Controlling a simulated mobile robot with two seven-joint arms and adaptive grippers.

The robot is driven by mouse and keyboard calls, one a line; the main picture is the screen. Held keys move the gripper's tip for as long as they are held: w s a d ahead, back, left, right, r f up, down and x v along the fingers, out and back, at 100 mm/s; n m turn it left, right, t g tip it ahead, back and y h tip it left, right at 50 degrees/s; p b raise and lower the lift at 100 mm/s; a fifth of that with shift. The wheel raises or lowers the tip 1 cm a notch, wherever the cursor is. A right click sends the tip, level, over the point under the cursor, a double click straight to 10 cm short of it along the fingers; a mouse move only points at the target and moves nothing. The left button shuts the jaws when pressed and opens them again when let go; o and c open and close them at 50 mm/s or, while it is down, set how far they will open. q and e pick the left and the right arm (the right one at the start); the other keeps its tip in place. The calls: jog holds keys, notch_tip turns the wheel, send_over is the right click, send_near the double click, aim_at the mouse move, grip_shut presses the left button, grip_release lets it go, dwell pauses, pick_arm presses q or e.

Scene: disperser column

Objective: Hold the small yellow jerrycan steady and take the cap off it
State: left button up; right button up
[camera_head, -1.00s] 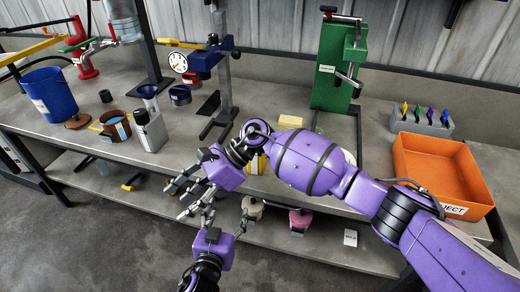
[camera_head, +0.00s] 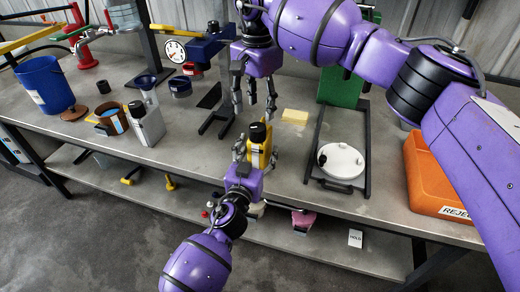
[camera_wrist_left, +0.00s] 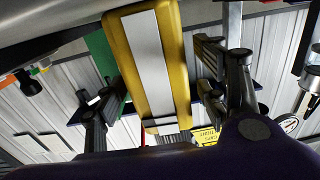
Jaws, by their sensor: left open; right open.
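The small yellow jerrycan (camera_head: 262,156) stands near the table's front edge, with a black cap (camera_head: 257,132) on top. My left gripper (camera_head: 257,153) is open at the front edge, with a finger on either side of the jerrycan. In the left wrist view the jerrycan (camera_wrist_left: 150,60), with a pale label stripe, fills the space between the fingers. Gaps show beside it there, so they do not appear closed on it. My right gripper (camera_head: 254,103) is open and empty, fingers pointing down, above and slightly behind the cap. Its fingertips appear apart from the cap.
A yellow block (camera_head: 294,116) lies behind and right of the jerrycan. A white round lid (camera_head: 341,160) sits in a dark frame further right, before an orange bin (camera_head: 432,180). A grey container (camera_head: 147,125) and blue bucket (camera_head: 47,88) stand left. Bare table lies left of the jerrycan.

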pick_arm(q)
jog(key=shift+x, duration=1.15)
